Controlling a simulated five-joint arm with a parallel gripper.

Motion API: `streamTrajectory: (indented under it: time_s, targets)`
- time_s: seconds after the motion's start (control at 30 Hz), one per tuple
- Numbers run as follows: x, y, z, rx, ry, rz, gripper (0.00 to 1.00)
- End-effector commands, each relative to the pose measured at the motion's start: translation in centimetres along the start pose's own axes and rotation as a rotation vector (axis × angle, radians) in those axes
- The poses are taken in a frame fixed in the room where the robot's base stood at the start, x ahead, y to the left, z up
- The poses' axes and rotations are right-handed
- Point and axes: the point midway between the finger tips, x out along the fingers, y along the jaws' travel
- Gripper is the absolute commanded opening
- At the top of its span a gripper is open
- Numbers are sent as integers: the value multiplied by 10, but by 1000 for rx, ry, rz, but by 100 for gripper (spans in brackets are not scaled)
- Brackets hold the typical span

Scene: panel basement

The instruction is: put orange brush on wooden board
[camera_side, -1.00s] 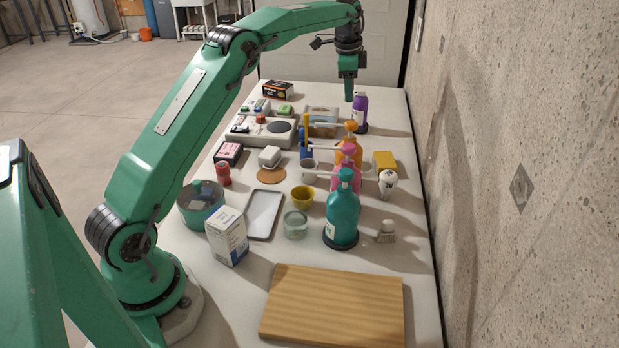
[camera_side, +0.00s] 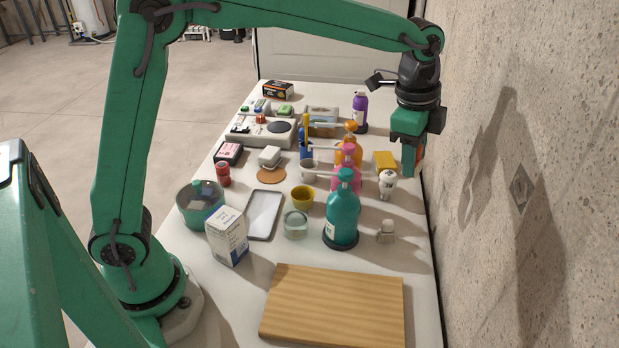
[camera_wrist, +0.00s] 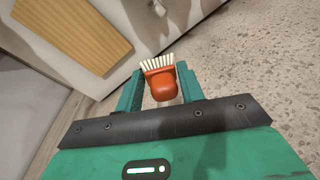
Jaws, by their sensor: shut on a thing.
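The orange brush (camera_wrist: 162,83) has pale bristles and sits between the fingers of my gripper (camera_wrist: 160,88) in the wrist view. My gripper is shut on it. In the side view my gripper (camera_side: 413,160) is raised at the right edge of the table, near the wall, and only a sliver of the brush (camera_side: 421,157) shows behind a finger. The wooden board (camera_side: 333,305) lies flat and bare at the near end of the table. It also shows at the upper left of the wrist view (camera_wrist: 72,32). The gripper is well apart from the board.
A teal pump bottle (camera_side: 342,215), a pink bottle (camera_side: 347,170) and an orange bottle (camera_side: 351,147) stand in a row left of my gripper. A white bulb (camera_side: 387,183) and a small stoppered jar (camera_side: 386,231) are below it. The concrete wall (camera_side: 530,150) is close on the right.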

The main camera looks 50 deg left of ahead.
Motion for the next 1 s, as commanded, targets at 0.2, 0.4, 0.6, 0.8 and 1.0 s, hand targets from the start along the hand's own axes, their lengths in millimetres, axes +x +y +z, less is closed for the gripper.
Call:
streamTrajectory:
  time_s: [0.2, 0.4, 0.6, 0.8, 1.0]
  targets:
    - [-4, 79, -20, 105, 15, 14, 15]
    - [-4, 147, -22, 196, 27, 29, 15]
    - [-2, 212, -12, 286, 38, 43, 15]
    - [3, 261, 5, 360, 48, 54, 15]
    - [8, 290, 20, 408, 52, 62, 15]
